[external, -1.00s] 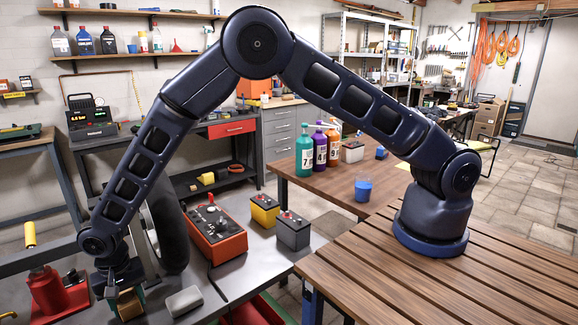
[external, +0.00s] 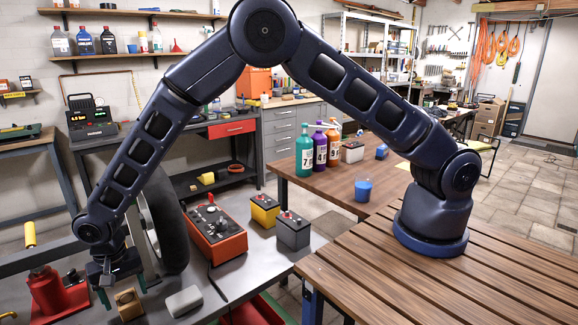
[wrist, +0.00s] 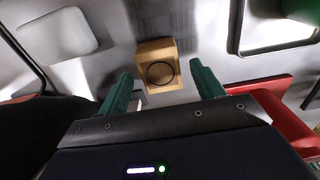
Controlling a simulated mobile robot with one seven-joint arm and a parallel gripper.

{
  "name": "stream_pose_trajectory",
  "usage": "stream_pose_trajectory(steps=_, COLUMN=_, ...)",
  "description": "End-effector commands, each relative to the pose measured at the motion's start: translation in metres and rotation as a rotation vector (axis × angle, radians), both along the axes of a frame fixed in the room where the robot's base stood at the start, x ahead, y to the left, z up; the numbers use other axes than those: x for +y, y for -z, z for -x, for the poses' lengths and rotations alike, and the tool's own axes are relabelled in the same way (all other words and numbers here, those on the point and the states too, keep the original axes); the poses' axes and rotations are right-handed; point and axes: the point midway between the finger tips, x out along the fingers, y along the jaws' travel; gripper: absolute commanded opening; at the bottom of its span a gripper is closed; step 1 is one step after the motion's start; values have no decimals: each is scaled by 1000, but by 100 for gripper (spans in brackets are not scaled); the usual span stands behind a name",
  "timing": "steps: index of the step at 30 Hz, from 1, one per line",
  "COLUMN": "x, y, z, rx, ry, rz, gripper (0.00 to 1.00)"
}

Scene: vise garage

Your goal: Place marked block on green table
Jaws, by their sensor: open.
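A small tan wooden block (external: 128,305) lies on the grey workbench (external: 235,284) at the lower left. In the wrist view the block (wrist: 144,48) shows a dark ring on one face. My gripper (external: 122,292) is open and empty just above the block. Its two teal fingers are spread wide and the block sits ahead of and between their tips in the wrist view, with no visible contact. I cannot make out a green table in either view.
A grey rounded piece (external: 185,301) lies right of the block, and a red jack-like tool (external: 52,294) stands left. A black wheel (external: 167,225) stands close behind my gripper. A red control box (external: 215,233) and two batteries stand behind on the bench.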

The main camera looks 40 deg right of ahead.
Motion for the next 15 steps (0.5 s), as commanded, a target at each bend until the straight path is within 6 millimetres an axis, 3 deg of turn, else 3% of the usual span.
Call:
stream_pose_trajectory(steps=6, x=1, y=-46, z=0, rx=-2, ry=0, rz=-3, gripper=67)
stream_pose_trajectory(steps=15, x=0, y=-83, z=0, rx=0, ry=0, rz=0, gripper=67)
